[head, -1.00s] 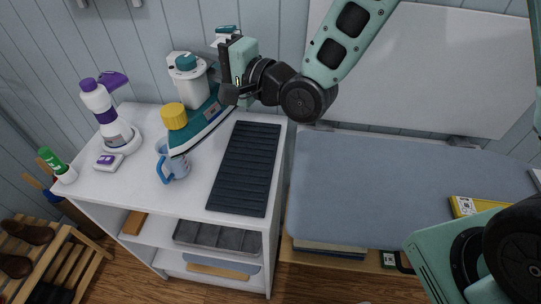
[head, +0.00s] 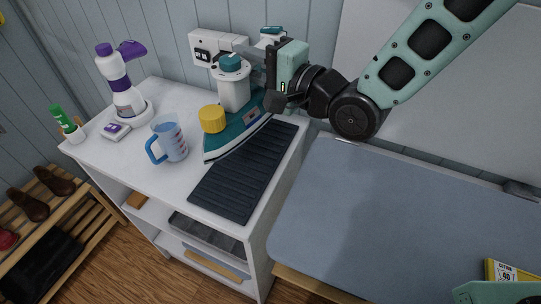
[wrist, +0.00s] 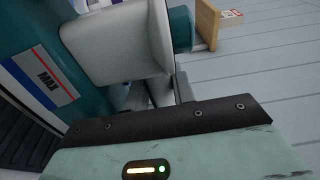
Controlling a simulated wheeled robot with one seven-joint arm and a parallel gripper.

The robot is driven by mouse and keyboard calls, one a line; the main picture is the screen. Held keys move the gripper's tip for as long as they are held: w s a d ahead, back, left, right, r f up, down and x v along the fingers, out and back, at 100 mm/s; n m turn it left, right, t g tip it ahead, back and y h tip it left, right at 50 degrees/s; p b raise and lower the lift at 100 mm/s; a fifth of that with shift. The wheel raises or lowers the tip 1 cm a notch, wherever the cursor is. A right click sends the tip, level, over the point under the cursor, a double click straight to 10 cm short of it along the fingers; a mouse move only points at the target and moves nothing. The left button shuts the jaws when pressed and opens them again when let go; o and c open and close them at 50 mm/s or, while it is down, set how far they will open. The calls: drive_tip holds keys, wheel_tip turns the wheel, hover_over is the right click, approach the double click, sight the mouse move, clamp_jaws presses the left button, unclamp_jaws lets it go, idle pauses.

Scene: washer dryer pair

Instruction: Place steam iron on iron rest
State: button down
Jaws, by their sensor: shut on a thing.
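The steam iron (head: 232,136) has a teal body, a yellow knob and a pale sole edge. The iron rest appears to be the dark ribbed mat (head: 236,189) on the white cabinet top. The iron is beside and partly over the mat's back left edge, its tip pointing front left. I cannot tell whether it touches the mat. The exact grip point is hidden.
A blue-handled measuring cup (head: 170,142) stands just left of the iron's tip. A white and purple steamer (head: 122,85) and a green-capped bottle (head: 66,123) are farther left. A wall outlet (head: 205,47) is behind.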

sight(253, 112)
drive_tip(key=shift+f, duration=5.2)
drive_tip(key=c, duration=1.6)
unclamp_jaws()
drive_tip(key=shift+s+d+f, duration=0.1)
drive_tip(key=shift+f, duration=0.2)
drive_tip(key=o, duration=0.4)
drive_tip(key=shift+r, duration=0.1)
drive_tip(key=shift+o, duration=0.2)
drive_tip(key=shift+r, duration=0.1)
